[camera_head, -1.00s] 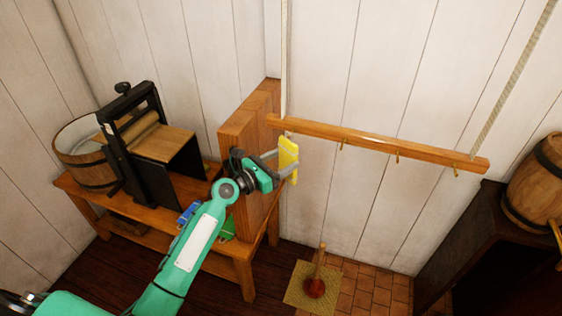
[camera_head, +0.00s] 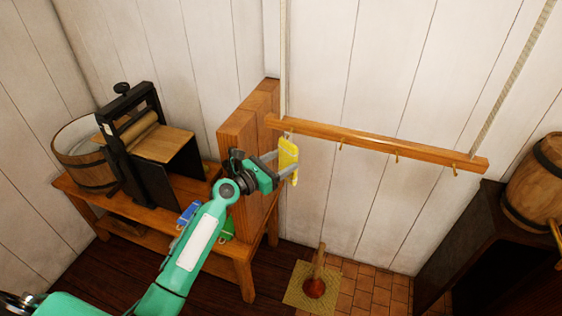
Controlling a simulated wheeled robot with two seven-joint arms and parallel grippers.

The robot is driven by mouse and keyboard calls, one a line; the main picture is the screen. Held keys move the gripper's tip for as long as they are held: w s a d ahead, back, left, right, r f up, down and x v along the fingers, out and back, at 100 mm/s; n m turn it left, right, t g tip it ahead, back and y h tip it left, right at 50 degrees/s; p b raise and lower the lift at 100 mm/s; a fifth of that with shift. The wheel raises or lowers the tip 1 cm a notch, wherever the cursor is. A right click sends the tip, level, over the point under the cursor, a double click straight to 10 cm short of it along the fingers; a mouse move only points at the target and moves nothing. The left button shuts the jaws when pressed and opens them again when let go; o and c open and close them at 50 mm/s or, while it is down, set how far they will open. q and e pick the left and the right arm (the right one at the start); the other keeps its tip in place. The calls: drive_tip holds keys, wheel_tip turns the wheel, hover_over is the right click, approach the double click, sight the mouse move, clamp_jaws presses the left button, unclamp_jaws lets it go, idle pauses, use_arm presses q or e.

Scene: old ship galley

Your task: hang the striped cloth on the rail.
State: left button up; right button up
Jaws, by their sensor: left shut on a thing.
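A wooden rail (camera_head: 375,142) hangs level from two ropes in front of the white plank wall, with small brass hooks along its lower side. My left gripper (camera_head: 289,164) is shut on a small yellow cloth (camera_head: 288,149), which hangs upright just below the rail's left end. Stripes on it are too small to make out. Whether the cloth touches the rail or a hook I cannot tell. A blue piece (camera_head: 187,213) and a green piece (camera_head: 228,229) lie lower, by the bench beside my left arm. My right gripper is not in view.
A wooden bench (camera_head: 215,250) at left carries a wooden tub (camera_head: 82,165), a black-framed roller press (camera_head: 150,140) and a tall wooden board (camera_head: 240,130). A plunger (camera_head: 315,287) stands on a mat. A barrel (camera_head: 535,185) sits at right. Space under the rail's middle is clear.

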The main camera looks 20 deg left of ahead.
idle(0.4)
use_arm(q)
drive_tip(key=o, duration=1.1)
drive_tip(key=shift+f, duration=0.1)
